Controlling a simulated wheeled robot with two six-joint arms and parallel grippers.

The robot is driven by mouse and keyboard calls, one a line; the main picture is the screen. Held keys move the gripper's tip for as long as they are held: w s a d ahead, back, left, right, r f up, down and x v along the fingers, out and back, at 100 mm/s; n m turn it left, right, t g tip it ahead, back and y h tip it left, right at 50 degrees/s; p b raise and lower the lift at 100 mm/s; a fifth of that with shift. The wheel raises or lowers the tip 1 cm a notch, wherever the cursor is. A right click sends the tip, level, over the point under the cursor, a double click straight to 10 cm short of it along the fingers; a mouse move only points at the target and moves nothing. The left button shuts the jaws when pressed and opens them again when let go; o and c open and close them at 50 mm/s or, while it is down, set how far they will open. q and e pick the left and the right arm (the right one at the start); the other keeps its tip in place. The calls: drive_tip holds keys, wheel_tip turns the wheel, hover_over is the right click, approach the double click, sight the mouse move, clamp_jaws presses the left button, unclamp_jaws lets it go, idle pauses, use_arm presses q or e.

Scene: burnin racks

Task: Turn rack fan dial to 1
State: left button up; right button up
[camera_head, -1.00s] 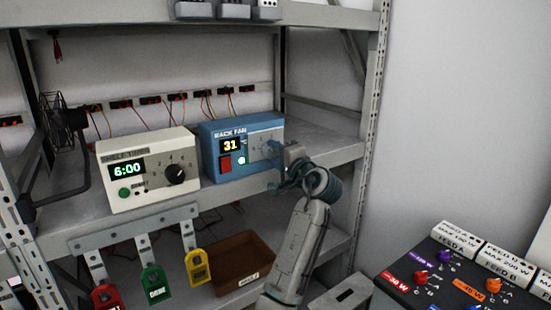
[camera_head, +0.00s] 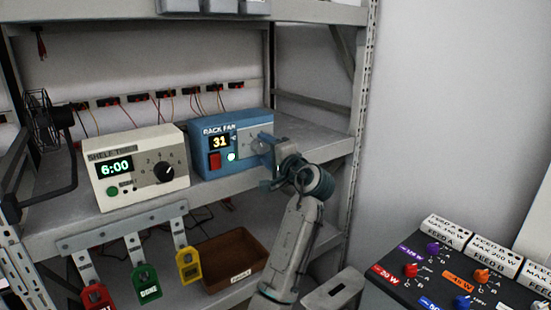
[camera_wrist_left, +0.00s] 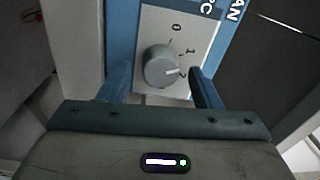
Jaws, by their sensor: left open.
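The blue rack fan box (camera_head: 203,170) stands on the middle shelf. The white pointer line is toward the 2. My left gripper (camera_head: 266,150) is at the box's right front. In the left wrist view, its open fingers (camera_wrist_left: 160,82) lie on either side of the dial, with gaps visible. My right gripper is not in view.
A cream shelf timer (camera_head: 141,190) reading 6:00 stands left of the fan box. Below hang red, green (camera_head: 146,285) and yellow (camera_head: 189,266) tags near a brown bin (camera_head: 232,262). A dark panel with coloured knobs (camera_head: 411,270) is at lower right.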

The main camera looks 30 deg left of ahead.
use_arm(q)
drive_tip(key=b+v, duration=0.2)
drive_tip(key=v, duration=0.8)
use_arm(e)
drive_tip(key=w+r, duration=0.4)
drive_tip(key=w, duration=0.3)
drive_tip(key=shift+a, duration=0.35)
